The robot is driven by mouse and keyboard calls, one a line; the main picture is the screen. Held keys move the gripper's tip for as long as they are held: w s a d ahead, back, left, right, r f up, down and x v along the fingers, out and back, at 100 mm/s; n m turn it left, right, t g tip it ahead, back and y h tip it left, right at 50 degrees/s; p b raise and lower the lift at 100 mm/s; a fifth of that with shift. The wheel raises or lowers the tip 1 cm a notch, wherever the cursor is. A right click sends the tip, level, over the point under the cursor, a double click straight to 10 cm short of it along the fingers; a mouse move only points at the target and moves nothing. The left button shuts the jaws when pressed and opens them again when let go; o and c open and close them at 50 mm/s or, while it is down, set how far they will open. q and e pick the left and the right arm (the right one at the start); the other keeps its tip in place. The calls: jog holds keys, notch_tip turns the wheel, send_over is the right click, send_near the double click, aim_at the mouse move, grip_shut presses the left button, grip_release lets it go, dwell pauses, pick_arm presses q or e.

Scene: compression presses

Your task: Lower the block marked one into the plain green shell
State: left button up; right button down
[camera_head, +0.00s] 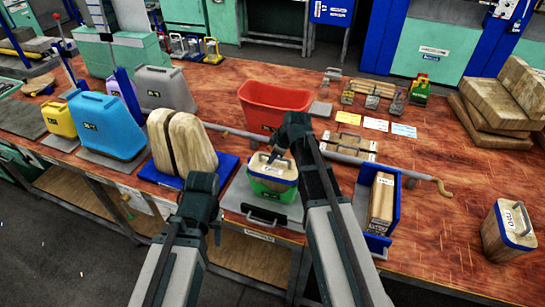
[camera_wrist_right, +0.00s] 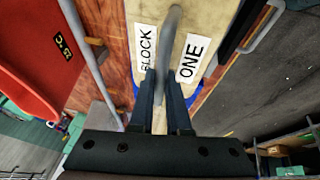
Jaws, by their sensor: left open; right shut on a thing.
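The block marked one (camera_head: 283,170) is wooden with a handle on top. Its labels "BLOCK" and "ONE" read clearly in the right wrist view (camera_wrist_right: 147,48). My right gripper (camera_head: 273,156) is shut on its handle, which also shows between the fingers in the wrist view (camera_wrist_right: 168,75). The green shell (camera_head: 270,186) is directly under the block in the head view, and the block's lower part is hidden by the shell's wall. I cannot tell how deep the block sits. My left gripper (camera_head: 217,234) is open and empty, in front and to the left of the shell.
The shell stands on a grey plate with a front handle (camera_head: 265,217). A blue holder (camera_head: 378,242) with a wooden block is to its right. A red bin (camera_head: 275,100) and a metal bar (camera_head: 410,174) are behind. Another labelled block (camera_head: 508,236) stands far right.

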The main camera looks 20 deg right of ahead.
jog(key=shift+f, duration=0.1)
jog(key=c, duration=0.8)
grip_release()
jog(key=p+v, duration=1.2)
jog(key=v, duration=0.2)
jog(key=shift+f, duration=0.1)
